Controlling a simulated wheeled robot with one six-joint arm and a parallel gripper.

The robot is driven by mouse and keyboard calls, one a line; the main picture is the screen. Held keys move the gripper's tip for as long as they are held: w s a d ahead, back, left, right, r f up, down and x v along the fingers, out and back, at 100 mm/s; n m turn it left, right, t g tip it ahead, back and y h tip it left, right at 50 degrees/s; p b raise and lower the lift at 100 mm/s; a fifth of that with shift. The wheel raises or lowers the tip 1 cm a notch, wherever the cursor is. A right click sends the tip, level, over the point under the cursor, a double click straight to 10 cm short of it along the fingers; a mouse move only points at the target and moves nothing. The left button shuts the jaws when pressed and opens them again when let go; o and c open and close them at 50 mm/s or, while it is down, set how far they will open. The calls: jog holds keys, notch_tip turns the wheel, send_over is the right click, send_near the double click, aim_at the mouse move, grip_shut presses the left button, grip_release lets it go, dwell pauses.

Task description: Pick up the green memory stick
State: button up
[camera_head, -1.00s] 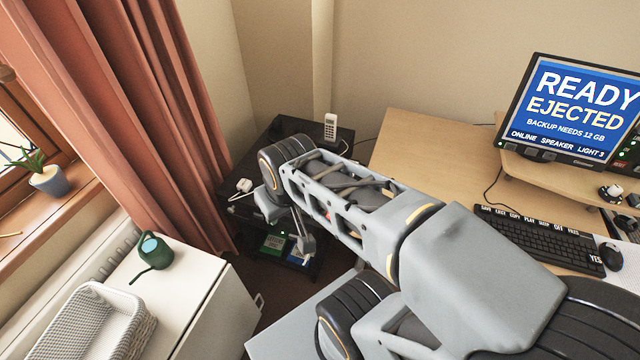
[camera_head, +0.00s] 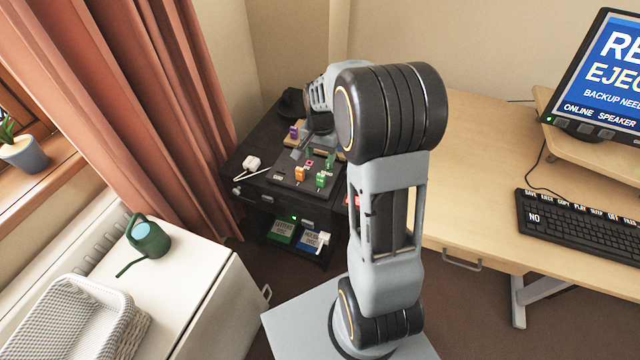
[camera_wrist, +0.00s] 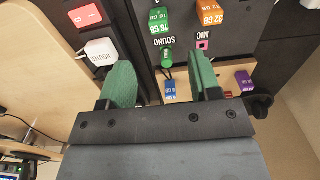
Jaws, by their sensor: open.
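The green memory stick (camera_head: 321,179), a small upright block, stands at the front of a dark panel on the black cabinet. In the wrist view the green stick (camera_wrist: 159,20) is marked 16 GB and lies at the top, beyond my fingertips. My gripper (camera_wrist: 162,68) is open and empty, with green pads. A smaller green piece (camera_wrist: 167,57) by the SOUND label shows between the fingers. The orange 32 GB stick (camera_wrist: 211,14) is right of the green one. A blue stick (camera_wrist: 170,90) and a purple one (camera_wrist: 244,82) are nearer my gripper.
A white plug (camera_wrist: 101,51) and a red switch (camera_wrist: 86,15) are at the left in the wrist view. The wooden desk (camera_head: 480,150) with a keyboard (camera_head: 580,225) is right of my arm. A white cabinet (camera_head: 190,270) with a watering can (camera_head: 149,238) stands left.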

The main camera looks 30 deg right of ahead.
aim_at(321, 175)
notch_tip(321, 175, down, 11)
jog(key=shift+s+f+b, duration=0.1)
jog(key=shift+b, duration=0.55)
jog(key=c, duration=1)
jog(key=shift+o, duration=0.2)
